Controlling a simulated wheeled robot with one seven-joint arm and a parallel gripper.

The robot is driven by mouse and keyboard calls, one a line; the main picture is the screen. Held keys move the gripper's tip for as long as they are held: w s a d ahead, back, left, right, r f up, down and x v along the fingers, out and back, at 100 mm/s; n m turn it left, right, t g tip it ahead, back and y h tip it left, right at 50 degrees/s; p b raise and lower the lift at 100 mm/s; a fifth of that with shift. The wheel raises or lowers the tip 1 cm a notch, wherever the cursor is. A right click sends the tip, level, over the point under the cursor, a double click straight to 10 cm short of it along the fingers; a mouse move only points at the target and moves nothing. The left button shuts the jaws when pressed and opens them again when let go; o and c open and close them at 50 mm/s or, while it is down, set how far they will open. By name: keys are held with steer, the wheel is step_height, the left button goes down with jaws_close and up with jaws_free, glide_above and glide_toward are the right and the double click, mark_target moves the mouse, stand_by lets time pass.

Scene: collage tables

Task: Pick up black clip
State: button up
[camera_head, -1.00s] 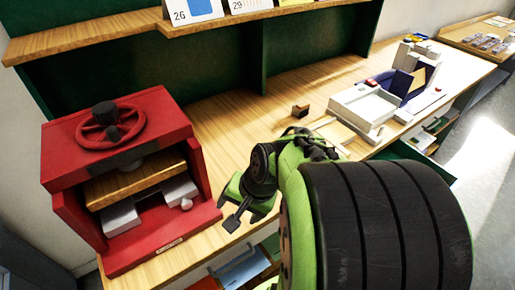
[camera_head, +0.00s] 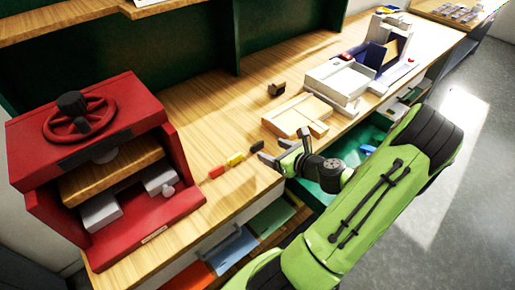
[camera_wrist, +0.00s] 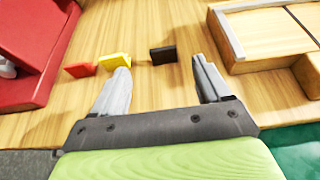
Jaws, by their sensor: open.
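The black clip (camera_head: 257,147) lies on the wooden table in a row with a yellow clip (camera_head: 236,158) and a red clip (camera_head: 217,172). In the wrist view the black clip (camera_wrist: 163,55) lies ahead of the fingers, between their lines and apart from both. The yellow clip (camera_wrist: 114,62) is just beyond the left fingertip, and the red clip (camera_wrist: 79,70) is farther left. My gripper (camera_head: 279,152) is open and empty, close to the black clip at the table's front edge. It also shows in the wrist view (camera_wrist: 160,75).
A red press (camera_head: 100,160) stands at the left. A wooden tray (camera_head: 297,116) lies right of the clips, with a white machine (camera_head: 345,85) behind it. A small dark block (camera_head: 277,88) sits farther back. Open drawers (camera_head: 235,250) show below the front edge.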

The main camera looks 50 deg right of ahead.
mark_target(259, 144)
steer(key=x, duration=0.4)
steer(key=b+x, duration=0.1)
steer(key=x, duration=0.4)
steer(key=shift+w+d+f, duration=0.1)
steer(key=shift+d+f, duration=0.1)
steer(key=shift+f, duration=0.1)
steer(key=shift+r, duration=0.1)
steer(key=c, duration=1)
